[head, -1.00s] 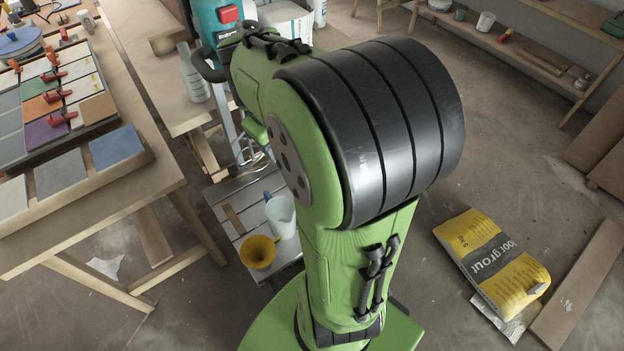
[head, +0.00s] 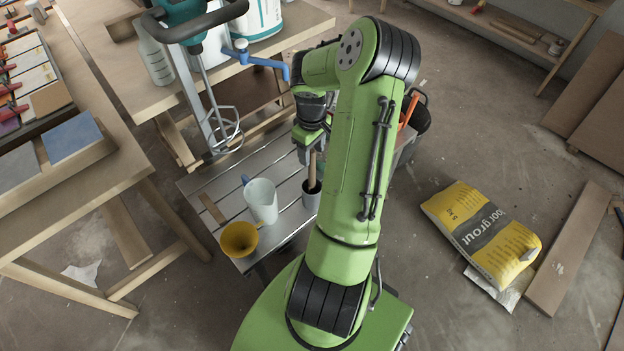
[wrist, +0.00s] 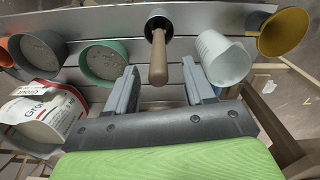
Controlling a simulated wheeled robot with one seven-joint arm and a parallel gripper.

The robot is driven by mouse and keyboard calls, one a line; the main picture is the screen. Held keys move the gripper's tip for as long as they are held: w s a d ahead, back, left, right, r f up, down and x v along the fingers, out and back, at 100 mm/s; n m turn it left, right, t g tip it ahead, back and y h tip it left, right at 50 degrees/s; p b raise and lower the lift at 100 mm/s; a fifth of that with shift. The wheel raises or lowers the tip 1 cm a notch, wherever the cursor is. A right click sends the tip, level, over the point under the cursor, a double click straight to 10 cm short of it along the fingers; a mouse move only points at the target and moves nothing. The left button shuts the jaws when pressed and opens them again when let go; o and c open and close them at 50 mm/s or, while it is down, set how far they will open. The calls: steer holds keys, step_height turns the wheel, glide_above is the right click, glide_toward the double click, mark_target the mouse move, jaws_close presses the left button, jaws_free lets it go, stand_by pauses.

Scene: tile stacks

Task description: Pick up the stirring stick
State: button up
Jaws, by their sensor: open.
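The stirring stick (head: 313,168) is a light wooden rod standing up out of a small dark pot (head: 311,198) on the slatted grey bench. In the wrist view the stick (wrist: 158,62) points towards me from its pot (wrist: 157,20). Its lower end is hidden in the pot. My gripper (head: 306,153) is right by the stick's upper part in the head view. In the wrist view my gripper (wrist: 161,82) is open, with one finger on each side of the line of the stick. The stick's free end lies near the fingertips, with gaps on both sides.
A translucent jug (wrist: 222,60) and a yellow funnel (wrist: 283,32) stand right of the pot in the wrist view. A mixer paddle (head: 222,130) hangs near the bench (head: 190,190).

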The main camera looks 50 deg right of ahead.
mark_target(312, 161)
step_height(312, 161, down, 5)
steer(key=shift+d+f+b, duration=0.1)
steer(key=shift+f+b, duration=0.05)
steer(key=shift+b, duration=0.95)
jaws_close()
